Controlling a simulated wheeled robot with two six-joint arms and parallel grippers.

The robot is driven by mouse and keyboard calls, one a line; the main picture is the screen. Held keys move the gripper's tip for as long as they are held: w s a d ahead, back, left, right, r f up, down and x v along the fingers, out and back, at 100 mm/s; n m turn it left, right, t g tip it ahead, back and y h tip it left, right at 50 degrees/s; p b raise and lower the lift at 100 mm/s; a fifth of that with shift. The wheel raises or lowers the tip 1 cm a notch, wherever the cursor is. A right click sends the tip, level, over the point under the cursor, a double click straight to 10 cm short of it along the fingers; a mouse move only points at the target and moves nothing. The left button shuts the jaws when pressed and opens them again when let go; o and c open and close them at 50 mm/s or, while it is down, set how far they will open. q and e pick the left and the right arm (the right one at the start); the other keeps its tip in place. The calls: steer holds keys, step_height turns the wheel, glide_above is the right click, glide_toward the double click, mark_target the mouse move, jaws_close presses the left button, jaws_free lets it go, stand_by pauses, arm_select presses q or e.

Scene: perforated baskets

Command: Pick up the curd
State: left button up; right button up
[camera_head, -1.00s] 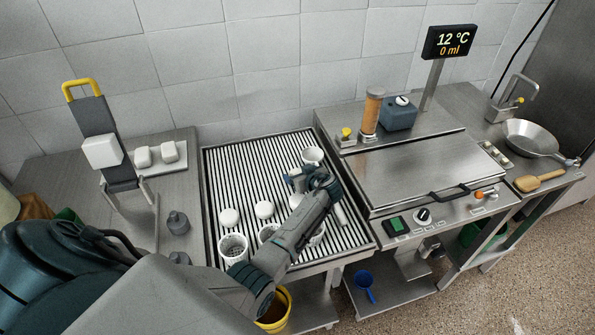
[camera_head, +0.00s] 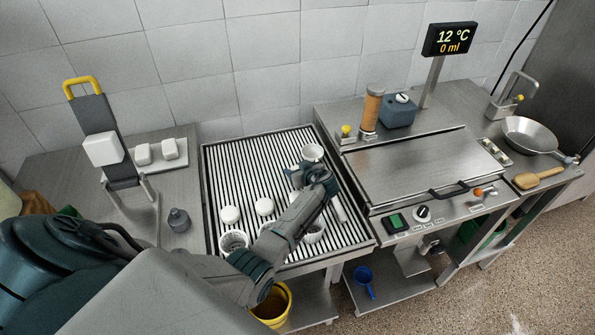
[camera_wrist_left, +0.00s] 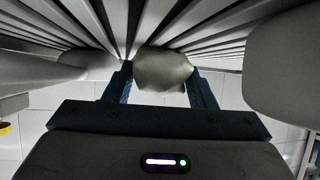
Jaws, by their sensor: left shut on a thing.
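My left gripper (camera_head: 300,175) is low over the ribbed draining table, its arm reaching in from the lower left. In the left wrist view its two dark fingers (camera_wrist_left: 162,90) are shut on a pale, rounded lump, the curd (camera_wrist_left: 164,70), against the ribs. In the head view my gripper and wrist hide this lump. Other white rounded curds, one at the left (camera_head: 229,214) and one nearer the middle (camera_head: 264,206), rest on the ribs. A third white piece shows partly beside my forearm. My right gripper is not in view.
White perforated baskets stand on the ribbed table (camera_head: 240,160), one behind my gripper (camera_head: 312,152) and one at the front left (camera_head: 233,240). A metal unit with a lid (camera_head: 420,165) is at the right. A scale-like stand (camera_head: 110,150) is at the left.

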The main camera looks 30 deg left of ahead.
arm_select(q)
step_height(320, 180, up, 4)
steer(key=shift+d+r+p, duration=0.1)
steer(key=shift+p, duration=0.9)
steer(key=d+b, duration=0.1)
steer(key=d, duration=0.4)
steer(key=d+b, duration=0.2)
steer(key=d, duration=0.2)
steer(key=s+d+b, duration=0.1)
steer(key=d+b, duration=0.1)
steer(key=d, duration=0.3)
steer(key=shift+s+d+r, duration=0.1)
steer(key=shift+d+r, duration=0.1)
steer(key=shift+d, duration=0.15)
steer(key=shift+d+r, duration=0.2)
steer(key=shift+d, duration=0.4)
